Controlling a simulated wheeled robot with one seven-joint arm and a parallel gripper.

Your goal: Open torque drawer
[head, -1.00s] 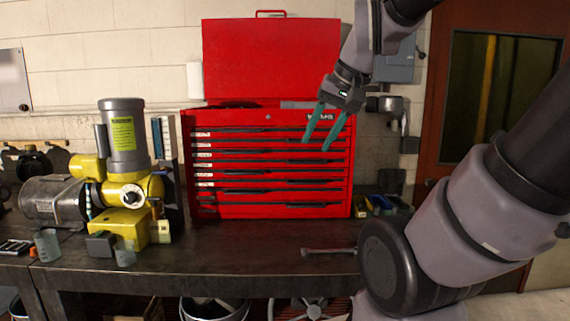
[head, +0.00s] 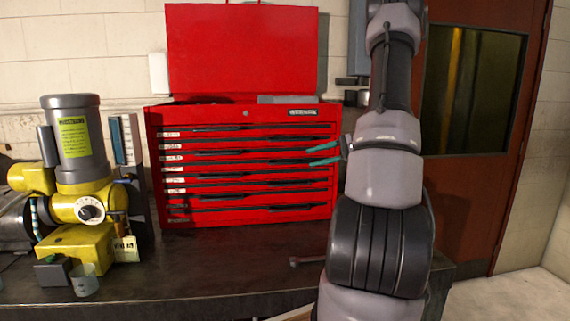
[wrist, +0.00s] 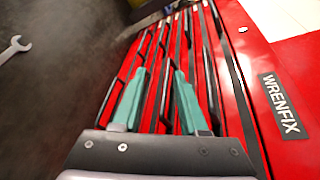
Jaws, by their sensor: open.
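A red tool chest (head: 245,215) with its lid raised stands on the workbench, and its several shallow drawers look shut. The drawers have dark handle strips and small white labels at the left, too small to read, so I cannot tell which is the torque drawer. My gripper (head: 325,154) is at the right part of the drawer fronts, with its green fingers pointing left. In the wrist view my gripper (wrist: 157,95) is open and empty, its fingers spread before the red drawer fronts (wrist: 160,58). I cannot tell whether they touch a handle.
A yellow and grey motor unit (head: 75,205) stands on the bench at the left, with a small clear cup (head: 85,281) before it. A wrench (wrist: 15,46) lies on the dark bench top (head: 200,262) in front of the chest. A brown door (head: 480,195) is at the right.

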